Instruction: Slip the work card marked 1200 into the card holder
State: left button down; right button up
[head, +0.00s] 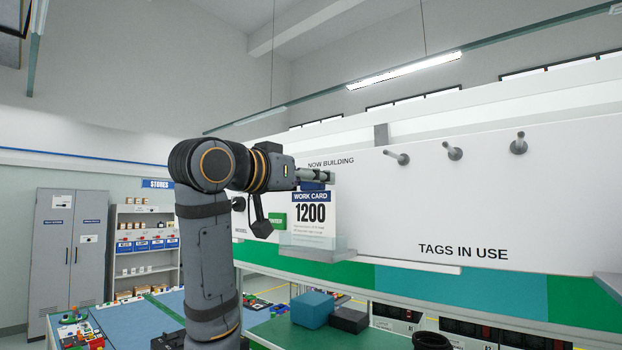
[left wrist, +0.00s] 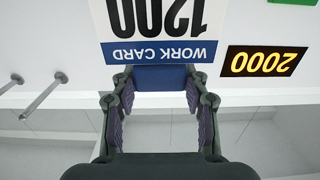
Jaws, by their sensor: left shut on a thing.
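The work card (head: 312,215) marked 1200 is white with a blue header, upright in front of the white board under the words NOW BUILDING. My left gripper (head: 326,177) is shut on the blue tab at its top. In the left wrist view the card (left wrist: 160,18) appears upside down, with its blue tab (left wrist: 160,77) between the fingers (left wrist: 160,100). The clear card holder (head: 318,252) is on the board at the card's lower end. The card's lower part shows through or overlaps it; I cannot tell whether it is seated. My right gripper is not in view.
Pegs (head: 453,151) stick out of the board above TAGS IN USE. A black sign reading 2000 (left wrist: 262,62) is beside the card in the left wrist view. Blue (head: 312,309) and dark (head: 349,320) blocks stand on the green bench below. Shelves (head: 146,245) stand at the left.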

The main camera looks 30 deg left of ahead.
pick_arm(q)
jog(key=shift+f, duration=0.1)
jog(key=c, duration=0.6)
grip_release()
jog(key=s, duration=1.2)
jog(key=shift+a, duration=0.4)
